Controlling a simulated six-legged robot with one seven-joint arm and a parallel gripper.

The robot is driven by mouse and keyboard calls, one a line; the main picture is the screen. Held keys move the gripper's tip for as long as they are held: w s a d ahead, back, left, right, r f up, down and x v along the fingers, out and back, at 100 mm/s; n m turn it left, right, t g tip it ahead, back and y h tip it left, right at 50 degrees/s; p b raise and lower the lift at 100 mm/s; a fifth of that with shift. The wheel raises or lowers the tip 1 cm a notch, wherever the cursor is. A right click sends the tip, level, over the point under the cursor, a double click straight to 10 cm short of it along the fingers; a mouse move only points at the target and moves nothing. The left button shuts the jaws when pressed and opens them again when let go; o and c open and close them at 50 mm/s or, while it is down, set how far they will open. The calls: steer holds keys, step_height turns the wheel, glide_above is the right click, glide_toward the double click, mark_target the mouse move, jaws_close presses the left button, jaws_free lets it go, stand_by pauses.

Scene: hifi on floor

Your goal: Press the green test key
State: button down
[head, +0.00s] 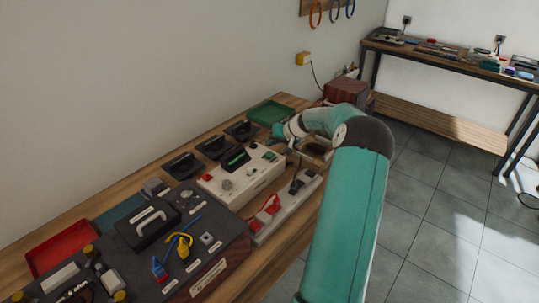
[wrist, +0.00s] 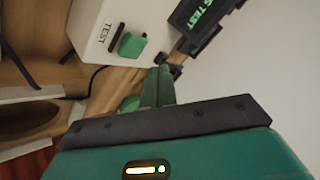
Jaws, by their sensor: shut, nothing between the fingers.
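The green test key (wrist: 132,44) stands out from a white box (wrist: 95,25), beside a dark slot and the printed word TEST in the wrist view. In the head view the key (head: 270,155) is a small green spot near the far end of the white box (head: 233,193). My gripper (wrist: 160,75) is shut and empty, its green fingers together. The fingertips appear just below and right of the key in the wrist view, with a visible gap; the depth between them is unclear. In the head view my gripper (head: 277,139) is small beyond the box's far end.
A green tray (head: 270,112), dark holders and a red tray (head: 62,247) crowd the wooden bench.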

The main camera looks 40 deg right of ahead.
mark_target(267, 153)
steer(key=shift+f, duration=1.1)
steer(key=shift+f, duration=0.15)
stand_by(1.1)
steer(key=shift+f, duration=0.3)
steer(key=shift+f, duration=0.55)
stand_by(1.0)
steer(key=shift+r, duration=1)
steer(key=shift+r, duration=2.5)
